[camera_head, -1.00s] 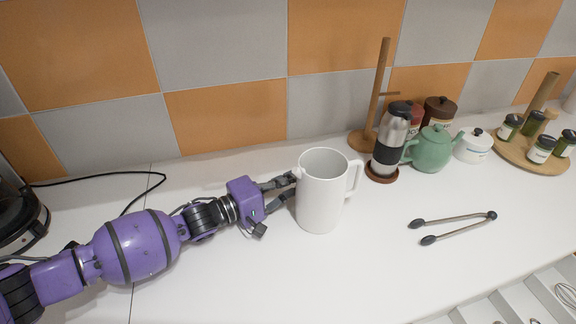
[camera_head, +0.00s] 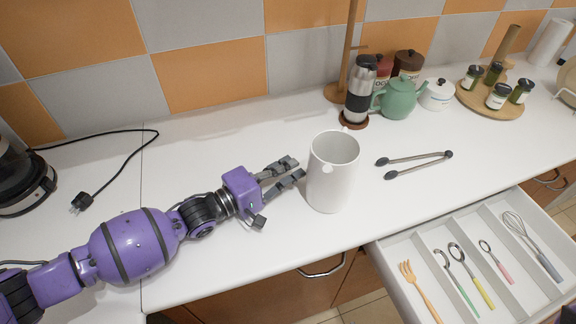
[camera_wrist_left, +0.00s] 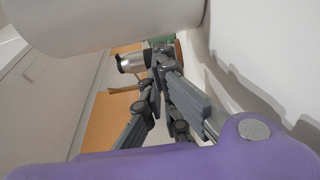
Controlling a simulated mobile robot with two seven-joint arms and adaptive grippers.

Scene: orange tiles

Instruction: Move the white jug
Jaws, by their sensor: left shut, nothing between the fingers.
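The white jug (camera_head: 332,185) stands upright on the white counter in the head view, its open top facing up and a spout toward the front. Its handle is mostly hidden behind it. My left gripper (camera_head: 297,168) is just left of the jug, with its fingers pointing at the jug's side. It is shut with nothing in it. I cannot tell whether the fingertips touch the jug. In the left wrist view the jug (camera_wrist_left: 95,22) fills the top, beside the gripper's fingers (camera_wrist_left: 156,66). My right gripper is not in view.
Tongs (camera_head: 414,162) lie right of the jug. A steel press (camera_head: 359,95), a green teapot (camera_head: 398,98) and a white pot (camera_head: 437,95) stand behind. An open drawer (camera_head: 388,262) with utensils juts out at the front right. A black cable (camera_head: 118,172) lies at left.

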